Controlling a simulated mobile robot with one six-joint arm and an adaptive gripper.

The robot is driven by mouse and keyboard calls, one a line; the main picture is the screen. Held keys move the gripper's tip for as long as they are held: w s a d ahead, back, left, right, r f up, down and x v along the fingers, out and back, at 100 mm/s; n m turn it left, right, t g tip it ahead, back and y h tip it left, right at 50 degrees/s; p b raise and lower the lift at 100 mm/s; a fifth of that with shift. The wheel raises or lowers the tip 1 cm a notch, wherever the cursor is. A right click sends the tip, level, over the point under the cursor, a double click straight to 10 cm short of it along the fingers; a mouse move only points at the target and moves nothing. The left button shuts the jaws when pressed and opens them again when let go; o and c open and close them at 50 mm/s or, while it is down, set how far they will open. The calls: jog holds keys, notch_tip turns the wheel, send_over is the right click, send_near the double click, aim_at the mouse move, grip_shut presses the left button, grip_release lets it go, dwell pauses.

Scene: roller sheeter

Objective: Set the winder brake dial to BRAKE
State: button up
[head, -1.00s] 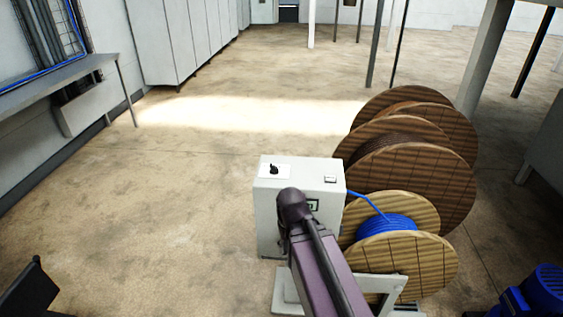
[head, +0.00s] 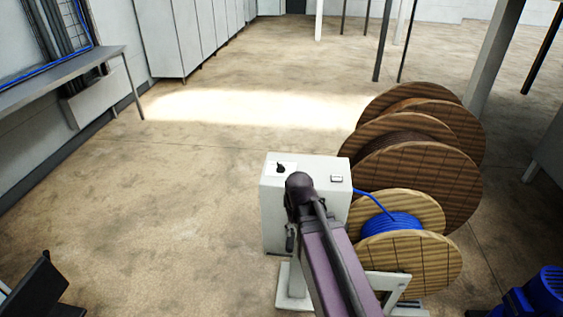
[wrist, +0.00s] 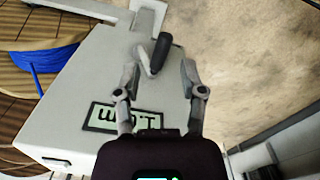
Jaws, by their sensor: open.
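The winder's light grey control box (head: 330,165) stands mid-picture in the head view. In the wrist view the box's front face (wrist: 75,90) appears upside down, with a framed display ending in "m". A black handle on a grey lever (wrist: 158,55) stands out from that face beyond the display. My gripper (wrist: 159,68) is open and empty, its fingers on either side of the lever, with no clear contact. I cannot read any BRAKE marking or tell which control is the brake dial.
A reel with blue cable (head: 390,225) stands right of the box, with large wooden reels (head: 415,175) behind it. A blue machine part (head: 540,292) is at bottom right. A bench (head: 75,75) runs along the left wall.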

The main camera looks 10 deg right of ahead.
aim_at(282, 166)
jog(key=w+r+n+p, duration=0.1)
jog(key=w+r+p, duration=0.8)
jog(key=w, duration=0.3)
jog(key=w+r+n+p, duration=0.2)
jog(key=w+r+p, duration=0.7)
jog(key=w, duration=0.4)
jog(key=shift+d+r, duration=0.3)
jog(key=shift+r, duration=0.55)
jog(key=shift+f, duration=0.15)
notch_tip(282, 166, down, 14)
jog(key=b, duration=1.3)
jog(key=shift+r, duration=0.25)
grip_shut()
